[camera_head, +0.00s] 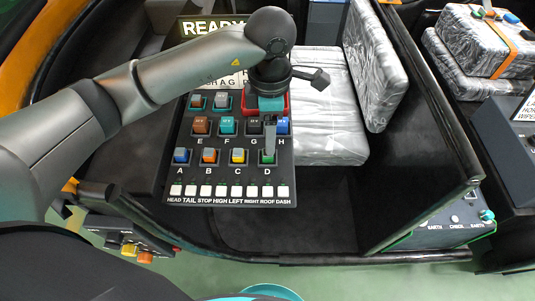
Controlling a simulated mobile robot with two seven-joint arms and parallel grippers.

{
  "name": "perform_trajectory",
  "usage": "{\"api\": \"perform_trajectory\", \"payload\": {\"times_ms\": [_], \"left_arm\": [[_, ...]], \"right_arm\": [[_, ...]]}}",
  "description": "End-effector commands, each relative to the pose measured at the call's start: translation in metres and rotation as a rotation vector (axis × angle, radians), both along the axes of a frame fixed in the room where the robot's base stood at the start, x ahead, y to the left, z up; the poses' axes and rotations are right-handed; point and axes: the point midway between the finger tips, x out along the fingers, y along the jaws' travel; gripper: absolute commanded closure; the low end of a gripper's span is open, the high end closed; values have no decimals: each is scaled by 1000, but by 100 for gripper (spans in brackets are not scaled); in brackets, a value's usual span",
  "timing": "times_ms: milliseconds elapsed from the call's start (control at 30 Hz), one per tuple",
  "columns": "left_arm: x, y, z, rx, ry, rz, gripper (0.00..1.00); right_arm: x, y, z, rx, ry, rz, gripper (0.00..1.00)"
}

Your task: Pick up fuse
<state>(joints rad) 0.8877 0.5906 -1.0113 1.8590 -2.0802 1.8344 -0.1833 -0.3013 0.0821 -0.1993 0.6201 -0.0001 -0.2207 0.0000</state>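A dark panel (190,140) holds several small coloured fuses in lettered slots. Slot A has a blue fuse (181,155), B an orange one (209,155), C a yellow one (238,155) and D a green one (268,157). The row above holds a brown fuse (201,124), a teal one (227,125), a black one and a blue one (283,125). My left gripper (269,146) points down over the panel's right side, its finger end just at the green fuse at D. Contact and finger gap are unclear. The gripper hides part of the upper panel. My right gripper is out of view.
White switches (223,191) line the panel's front edge. A plastic-wrapped seat (325,135) lies right of the panel. A side box (135,235) with yellow and orange pieces sits lower left. A dark frame wall (425,130) rises at right. The dark floor well (300,220) is clear.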

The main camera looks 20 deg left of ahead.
Motion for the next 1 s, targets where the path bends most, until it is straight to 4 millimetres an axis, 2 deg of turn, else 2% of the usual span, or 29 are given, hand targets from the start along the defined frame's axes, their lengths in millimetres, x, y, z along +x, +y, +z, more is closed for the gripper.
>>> {"api": "perform_trajectory", "payload": {"times_ms": [67, 267, 500, 600, 867, 1000], "left_arm": [[0, -1, -11, -2, 2, -1, 32], [0, 0, -23, -2, 2, 0, 32], [3, 5, -58, -2, 2, 0, 32], [4, 5, -67, -3, 1, -2, 32], [4, 5, -69, -2, -1, -2, 32], [4, 5, -69, -2, -1, -2, 47]], "right_arm": [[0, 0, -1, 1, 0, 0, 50], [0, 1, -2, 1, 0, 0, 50], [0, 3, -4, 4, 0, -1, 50], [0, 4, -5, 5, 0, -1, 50], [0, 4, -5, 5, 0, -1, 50], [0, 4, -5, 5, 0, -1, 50]]}}
